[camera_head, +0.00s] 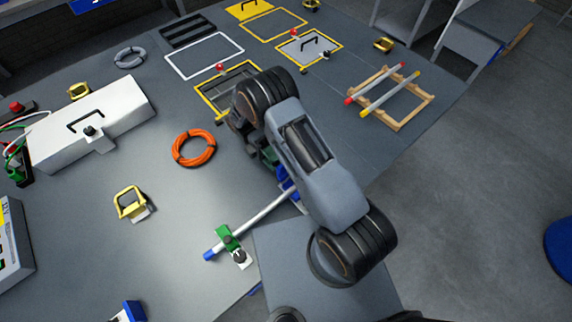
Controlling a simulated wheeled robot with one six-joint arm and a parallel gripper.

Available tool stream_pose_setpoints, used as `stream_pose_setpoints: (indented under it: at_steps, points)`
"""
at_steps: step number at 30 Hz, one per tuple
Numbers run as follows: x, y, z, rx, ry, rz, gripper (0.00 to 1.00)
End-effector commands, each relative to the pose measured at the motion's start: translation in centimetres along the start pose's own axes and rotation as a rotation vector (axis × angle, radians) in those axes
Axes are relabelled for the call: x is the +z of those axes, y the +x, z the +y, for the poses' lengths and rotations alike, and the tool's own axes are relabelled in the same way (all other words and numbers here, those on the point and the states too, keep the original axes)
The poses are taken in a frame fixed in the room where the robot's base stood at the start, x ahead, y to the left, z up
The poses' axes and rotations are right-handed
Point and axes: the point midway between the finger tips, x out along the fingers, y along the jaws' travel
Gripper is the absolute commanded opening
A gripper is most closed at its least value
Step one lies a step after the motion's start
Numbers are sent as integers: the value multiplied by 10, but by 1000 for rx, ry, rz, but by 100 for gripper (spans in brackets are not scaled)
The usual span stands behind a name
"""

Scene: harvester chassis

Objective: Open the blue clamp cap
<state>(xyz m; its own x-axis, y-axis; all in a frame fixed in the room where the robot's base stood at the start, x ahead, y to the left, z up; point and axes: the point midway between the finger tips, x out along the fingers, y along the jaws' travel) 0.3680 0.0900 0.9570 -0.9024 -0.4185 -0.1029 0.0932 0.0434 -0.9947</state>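A blue clamp part (286,182) shows beside my arm, at the upper end of a white tube (262,220). My forearm covers part of it, so I cannot tell whether its cap is open or shut. A green clamp (228,238) with a small black knob sits around the lower end of the tube, which has a blue tip (209,255). My gripper (268,160) points down towards the bench close to the blue clamp. My own arm mostly hides its fingers, and I cannot tell whether they touch the clamp.
The grey bench (170,210) is clear around an orange cable coil (194,148). A white box (95,125) with a black handle stands at left. A yellow bracket (131,204) lies nearer. A wooden frame (412,122) with two rods is at right.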

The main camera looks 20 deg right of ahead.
Motion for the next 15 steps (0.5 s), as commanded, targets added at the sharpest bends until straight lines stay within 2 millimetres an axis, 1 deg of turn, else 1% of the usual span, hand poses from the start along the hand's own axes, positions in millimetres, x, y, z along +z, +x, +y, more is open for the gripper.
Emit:
stream_pose_setpoints:
  at_steps: [1,5,6,8,15]
  points:
    - [0,-2,-11,1,0,0,50]
    - [0,-4,-34,2,0,0,50]
    - [-1,0,-35,2,0,0,50]
    - [-3,8,-43,4,0,0,50]
    - [-10,40,-88,4,0,0,50]
